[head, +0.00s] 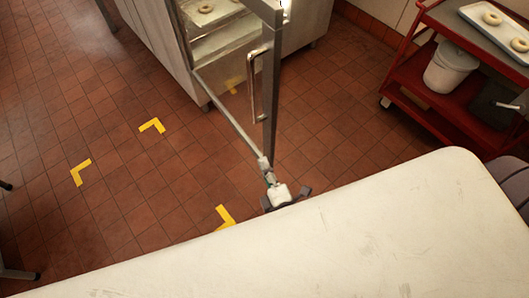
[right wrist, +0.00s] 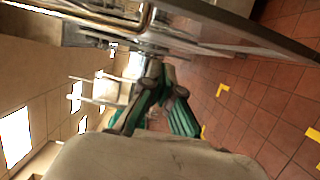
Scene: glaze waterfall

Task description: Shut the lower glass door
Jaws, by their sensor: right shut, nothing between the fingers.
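The glass door (head: 271,80), with a metal frame and a long bar handle (head: 254,85), stands wide open from the pale cabinet (head: 170,45). Its free edge points toward me. My right gripper (head: 268,172) appears small at the door's near lower corner, shut and empty; whether it touches the door cannot be told. In the right wrist view its dark and green fingers (right wrist: 160,88) are together, with the door (right wrist: 230,35) running along above them. My left gripper is not in view.
Inside the cabinet are shelves with ring-shaped pieces (head: 205,8). A red cart (head: 435,105) with a white bucket (head: 451,68) and a tray (head: 505,35) stands at the right. Yellow corner marks (head: 152,126) lie on the clear tiled floor at left. A broad white surface fills the bottom.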

